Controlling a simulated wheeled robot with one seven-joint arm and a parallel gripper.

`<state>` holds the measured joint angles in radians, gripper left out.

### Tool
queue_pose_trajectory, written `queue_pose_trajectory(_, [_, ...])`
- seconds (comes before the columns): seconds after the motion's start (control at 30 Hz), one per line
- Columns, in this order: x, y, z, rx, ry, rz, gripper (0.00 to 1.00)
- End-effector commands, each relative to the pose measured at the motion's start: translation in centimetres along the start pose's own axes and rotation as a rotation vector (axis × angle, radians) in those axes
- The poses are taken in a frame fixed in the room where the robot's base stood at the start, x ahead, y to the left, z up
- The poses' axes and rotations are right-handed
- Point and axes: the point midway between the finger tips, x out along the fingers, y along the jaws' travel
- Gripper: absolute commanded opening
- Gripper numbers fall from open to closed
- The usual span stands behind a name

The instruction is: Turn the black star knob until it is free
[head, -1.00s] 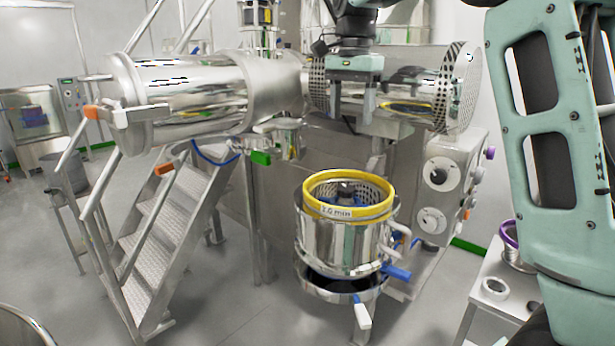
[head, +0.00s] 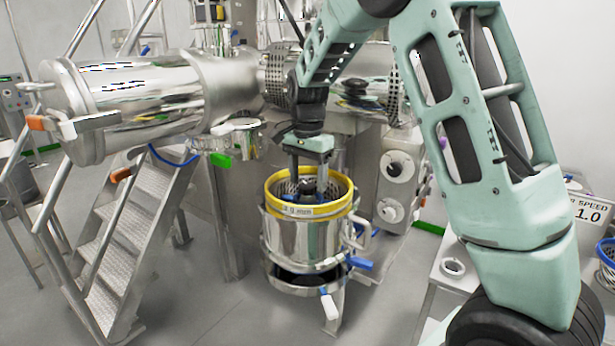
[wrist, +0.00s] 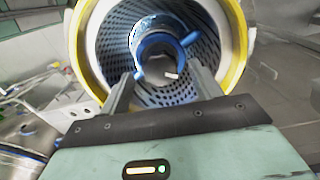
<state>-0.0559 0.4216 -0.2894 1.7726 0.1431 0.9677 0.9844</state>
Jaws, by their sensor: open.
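The black star knob (head: 307,186) shows as a small dark shape in the middle of the steel mill bowl (head: 300,236), inside its yellow ring (head: 283,211). My gripper (head: 309,177) points down over the bowl, its two fingers apart, one on each side of the knob as seen from the head. I cannot tell whether they touch it. In the wrist view, my open fingers (wrist: 162,82) reach toward the blue impeller (wrist: 153,41) inside the perforated screen (wrist: 108,47). The knob is not clear there.
A side table (head: 440,286) holds a ring part (head: 453,267).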

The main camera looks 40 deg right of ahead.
Motion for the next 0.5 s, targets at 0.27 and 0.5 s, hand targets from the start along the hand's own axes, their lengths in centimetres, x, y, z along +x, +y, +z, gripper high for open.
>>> queue_pose_trajectory(0.27, [1.11,0.03,0.0,0.0,0.0,0.0,0.64])
queue_pose_trajectory(0.5, [1.08,0.04,-0.01,0.0,0.0,0.0,0.41])
